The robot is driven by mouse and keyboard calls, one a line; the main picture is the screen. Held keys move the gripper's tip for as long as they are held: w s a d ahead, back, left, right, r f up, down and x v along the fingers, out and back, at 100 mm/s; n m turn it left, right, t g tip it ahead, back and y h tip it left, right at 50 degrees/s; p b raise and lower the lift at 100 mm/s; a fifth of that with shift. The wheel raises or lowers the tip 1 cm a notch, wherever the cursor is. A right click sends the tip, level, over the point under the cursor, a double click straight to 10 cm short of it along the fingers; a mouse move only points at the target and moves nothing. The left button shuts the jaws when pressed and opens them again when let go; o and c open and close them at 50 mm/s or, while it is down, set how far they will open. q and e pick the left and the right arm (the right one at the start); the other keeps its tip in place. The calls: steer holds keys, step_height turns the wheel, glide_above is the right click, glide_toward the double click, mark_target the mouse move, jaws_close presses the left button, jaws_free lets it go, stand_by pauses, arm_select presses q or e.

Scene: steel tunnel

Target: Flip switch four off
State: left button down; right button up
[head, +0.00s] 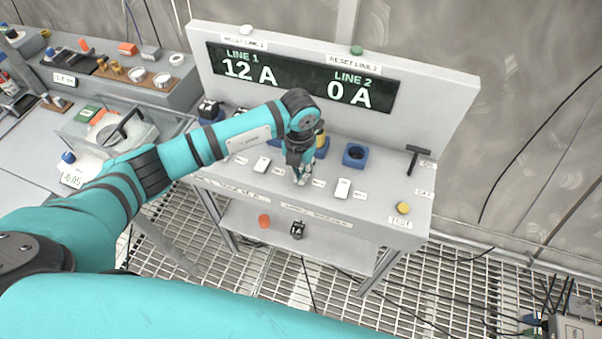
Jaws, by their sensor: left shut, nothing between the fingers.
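A row of white switches runs along the front of the grey panel's shelf (385,203). One switch (262,165) shows left of my left gripper, and the rightmost switch (343,188) shows to its right. Their labels are too small to read, so I cannot tell which is four or how each is set. My left gripper (300,179) is shut and empty, pointing down at the shelf between these two switches. It hides what lies beneath it, and I cannot tell whether it touches anything. My right gripper is not in view.
The display (300,80) reads LINE 1 12 A and LINE 2 0 A. A blue socket (355,155), a black T-handle (418,157) and a yellow button (403,208) are to the right. A cluttered bench (180,95) stands left.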

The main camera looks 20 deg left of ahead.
arm_select(q)
steer(key=shift+f+b, duration=0.5)
steer(key=shift+f, duration=0.15)
steer(key=shift+s, duration=0.1)
steer(key=shift+r+p, duration=0.7)
steer(key=shift+r, duration=0.15)
steer(key=shift+r+p, duration=1.65)
steer(key=shift+r, duration=1.05)
steer(key=shift+f, duration=0.1)
